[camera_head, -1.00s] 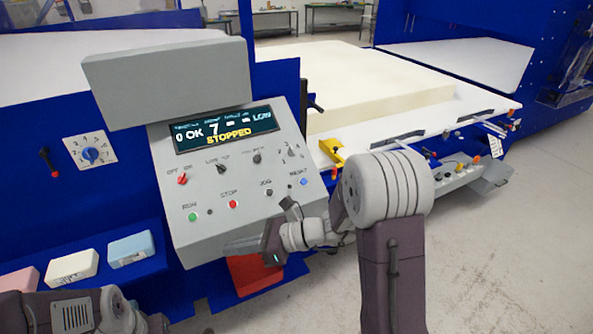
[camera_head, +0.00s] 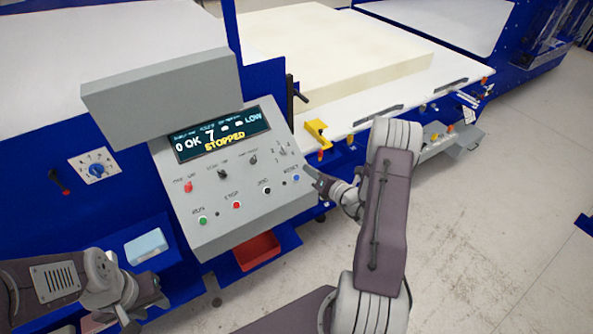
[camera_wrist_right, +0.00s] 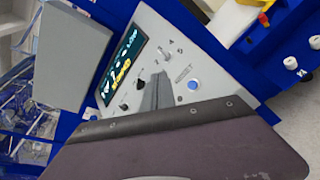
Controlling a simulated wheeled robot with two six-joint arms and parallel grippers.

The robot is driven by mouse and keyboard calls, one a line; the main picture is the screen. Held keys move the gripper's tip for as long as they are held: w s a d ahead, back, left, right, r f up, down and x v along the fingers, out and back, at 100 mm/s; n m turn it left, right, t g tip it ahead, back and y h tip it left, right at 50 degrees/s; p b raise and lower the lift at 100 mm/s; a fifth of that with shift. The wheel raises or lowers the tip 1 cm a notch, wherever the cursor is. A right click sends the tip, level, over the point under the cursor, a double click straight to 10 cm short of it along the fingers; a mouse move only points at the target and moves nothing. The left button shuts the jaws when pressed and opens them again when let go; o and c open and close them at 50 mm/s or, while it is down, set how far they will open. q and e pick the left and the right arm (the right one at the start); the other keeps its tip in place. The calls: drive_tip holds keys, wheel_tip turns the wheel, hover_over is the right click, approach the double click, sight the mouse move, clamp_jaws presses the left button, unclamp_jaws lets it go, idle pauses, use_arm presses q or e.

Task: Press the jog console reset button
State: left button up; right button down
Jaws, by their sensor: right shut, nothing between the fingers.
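The grey jog console (camera_head: 235,195) stands in the middle left of the head view, its display (camera_head: 222,134) reading STOPPED. The blue reset button (camera_head: 297,178) is at the panel's right edge; it also shows uncovered in the right wrist view (camera_wrist_right: 193,84). My right gripper (camera_head: 309,174) is shut and empty, its tip close to the right of the button; I cannot tell whether they touch. In the right wrist view its grey fingers (camera_wrist_right: 157,90) appear left of the button. My left gripper (camera_head: 130,318) is low at the left, away from the console; its jaws are unclear.
The panel also has a green run button (camera_head: 202,220), a red stop button (camera_head: 236,205) and several knobs. A red bin (camera_head: 258,252) sits below the console. A yellow bracket (camera_head: 318,132) and a foam block (camera_head: 350,75) lie on the machine bed behind. Open floor is at right.

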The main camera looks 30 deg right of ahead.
sight(296, 177)
drive_tip(key=w+f+b, duration=0.1)
drive_tip(key=f+b, duration=0.1)
drive_tip(key=w+f+b, duration=0.1)
drive_tip(key=f, duration=0.1)
drive_tip(key=w+f+b, duration=0.2)
drive_tip(key=f, duration=0.1)
drive_tip(key=shift+a+b, duration=0.3)
drive_tip(key=shift+a, duration=0.05)
drive_tip(key=shift+w+f+b, duration=0.35)
drive_tip(key=shift+w+b, duration=0.05)
drive_tip(key=shift+w, duration=0.05)
idle(1.6)
drive_tip(key=shift+w+f+b, duration=0.25)
drive_tip(key=shift+f+b, duration=0.1)
drive_tip(key=shift+b, duration=0.15)
